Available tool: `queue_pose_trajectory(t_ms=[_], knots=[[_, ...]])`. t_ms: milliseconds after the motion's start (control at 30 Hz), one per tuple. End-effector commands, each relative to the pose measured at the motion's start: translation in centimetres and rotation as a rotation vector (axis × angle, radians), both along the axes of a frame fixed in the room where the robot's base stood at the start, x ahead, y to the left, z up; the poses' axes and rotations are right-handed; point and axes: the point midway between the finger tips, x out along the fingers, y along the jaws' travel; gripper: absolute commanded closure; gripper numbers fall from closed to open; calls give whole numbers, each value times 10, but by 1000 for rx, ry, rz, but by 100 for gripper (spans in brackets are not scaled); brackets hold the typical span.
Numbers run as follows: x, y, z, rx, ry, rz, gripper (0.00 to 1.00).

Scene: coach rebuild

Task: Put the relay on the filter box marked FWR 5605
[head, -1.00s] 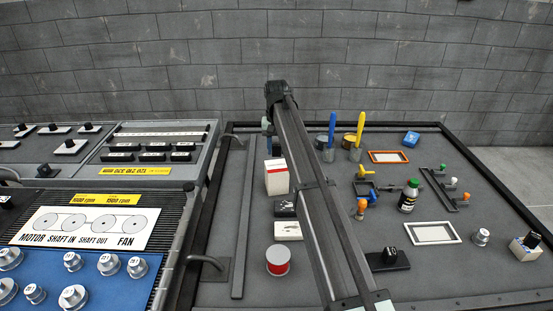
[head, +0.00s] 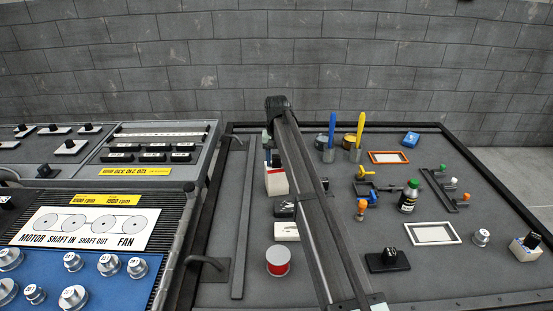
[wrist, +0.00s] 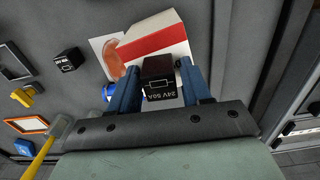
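My gripper (wrist: 160,90) has its two blue fingers close against the sides of a black relay (wrist: 160,70) marked 24V 50A. I cannot tell whether the relay touches the box.
A red and white round tin (head: 278,262) stands at the front left. A rail (head: 244,215) runs along the left. To the right are an orange frame (head: 389,157), a bottle (head: 409,197), a white frame (head: 432,233) and a black block on a base (head: 389,260).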

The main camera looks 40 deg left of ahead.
Motion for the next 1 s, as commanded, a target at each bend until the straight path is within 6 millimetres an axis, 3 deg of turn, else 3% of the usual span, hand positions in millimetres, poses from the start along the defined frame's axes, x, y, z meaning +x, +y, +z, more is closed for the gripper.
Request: queue_pose_trajectory(t_ms=[133,533,1000], knots=[[0,0,0,0,0,0,37],[0,0,10,0,0,0,37],[1,1,91,1,-1,0,37]])
